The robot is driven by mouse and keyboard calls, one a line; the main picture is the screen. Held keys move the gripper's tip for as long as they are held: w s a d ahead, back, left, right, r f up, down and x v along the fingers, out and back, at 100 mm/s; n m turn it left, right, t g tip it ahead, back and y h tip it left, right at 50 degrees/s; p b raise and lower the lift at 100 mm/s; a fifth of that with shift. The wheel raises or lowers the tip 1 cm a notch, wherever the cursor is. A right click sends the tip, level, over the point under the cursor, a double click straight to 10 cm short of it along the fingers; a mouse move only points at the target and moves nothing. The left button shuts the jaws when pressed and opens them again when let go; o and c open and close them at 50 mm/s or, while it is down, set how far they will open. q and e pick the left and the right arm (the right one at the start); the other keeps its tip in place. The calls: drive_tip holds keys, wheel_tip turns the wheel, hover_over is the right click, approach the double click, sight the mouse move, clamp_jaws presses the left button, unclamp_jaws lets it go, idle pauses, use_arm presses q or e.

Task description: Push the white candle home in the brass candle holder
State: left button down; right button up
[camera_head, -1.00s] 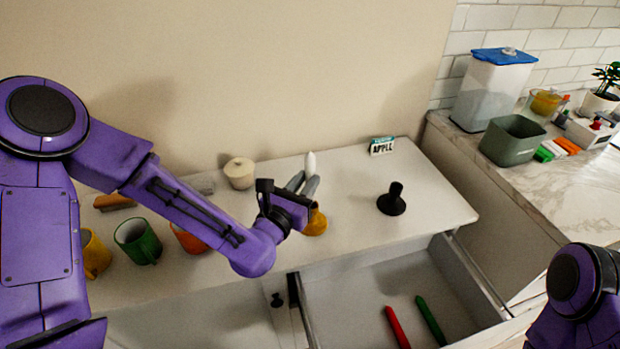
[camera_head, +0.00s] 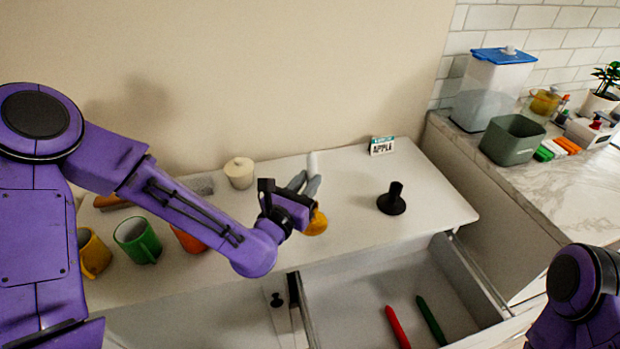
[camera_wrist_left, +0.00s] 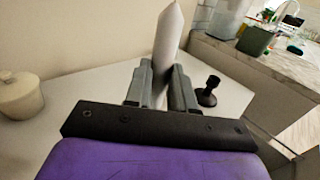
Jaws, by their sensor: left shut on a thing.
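The white candle (camera_head: 313,164) stands between my left gripper's fingers, its top showing above them. In the left wrist view the candle (camera_wrist_left: 168,38) rises past the fingertips with a slight lean. My left gripper (camera_head: 305,184) is shut on it. The brass candle holder (camera_head: 317,223) is on the white cabinet top, just below the gripper and partly hidden by it. The candle's lower end is hidden, so I cannot tell how deep it sits in the holder. My right gripper is out of view; only part of my right arm shows.
A black candle holder (camera_head: 391,200) stands to the right. A lidded pot (camera_head: 240,172) and an APPLE sign (camera_head: 382,145) stand behind. Several mugs, including a green one (camera_head: 138,240), are at left. The open drawer (camera_head: 360,290) holds a red candle (camera_head: 397,327) and a green candle (camera_head: 431,320).

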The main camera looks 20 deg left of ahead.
use_arm(q)
drive_tip(key=shift+f, duration=0.25)
drive_tip(key=shift+f+b, duration=0.35)
drive_tip(key=shift+b, duration=0.15)
drive_tip(key=shift+f+b, duration=1.05)
drive_tip(key=c, duration=0.9)
unclamp_jaws()
